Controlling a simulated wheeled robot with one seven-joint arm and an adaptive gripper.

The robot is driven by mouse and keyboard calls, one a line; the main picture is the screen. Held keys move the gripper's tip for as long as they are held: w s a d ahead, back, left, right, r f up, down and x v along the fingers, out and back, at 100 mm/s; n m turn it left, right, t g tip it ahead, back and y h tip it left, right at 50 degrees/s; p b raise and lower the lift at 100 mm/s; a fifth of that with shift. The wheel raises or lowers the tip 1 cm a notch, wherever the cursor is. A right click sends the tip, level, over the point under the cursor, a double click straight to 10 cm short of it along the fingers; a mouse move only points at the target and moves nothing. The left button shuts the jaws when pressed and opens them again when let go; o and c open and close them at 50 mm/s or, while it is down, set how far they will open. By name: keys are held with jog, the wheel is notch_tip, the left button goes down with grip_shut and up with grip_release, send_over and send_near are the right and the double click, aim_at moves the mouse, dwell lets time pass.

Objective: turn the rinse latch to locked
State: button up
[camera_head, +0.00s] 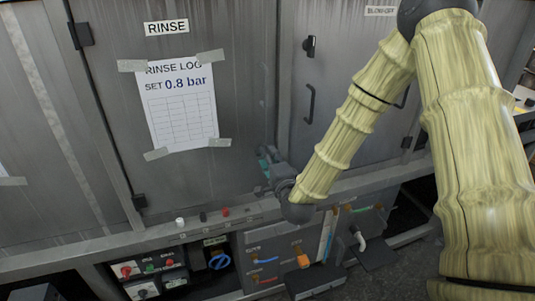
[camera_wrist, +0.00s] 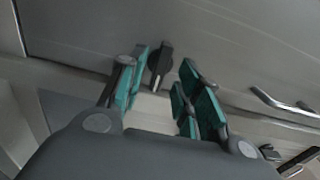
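My gripper (camera_head: 266,163) is beside the right edge of the rinse door (camera_head: 225,125) in the head view, its teal pads toward the door. In the wrist view my gripper (camera_wrist: 165,88) is open, with a clear gap between its pads. A dark latch knob (camera_wrist: 161,65) on the grey panel shows between the fingertips, nearer the left pad. I cannot tell whether a pad touches it. In the head view no knob shows clearly at the gripper; the gripper may hide it. The lock state is not readable.
The blow-off door to the right carries a black latch (camera_head: 310,46) and a bar handle (camera_head: 310,104). A metal bar handle (camera_wrist: 283,103) lies right of the knob in the wrist view. A ledge (camera_head: 165,236) with small buttons runs below the doors.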

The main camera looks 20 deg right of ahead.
jog(key=shift+w, duration=0.8)
grip_shut()
jog(key=shift+f+n, duration=0.1)
jog(key=shift+n, duration=0.2)
jog(key=n+b, duration=0.7)
jog(key=n, duration=1)
jog(key=shift+n, duration=0.3)
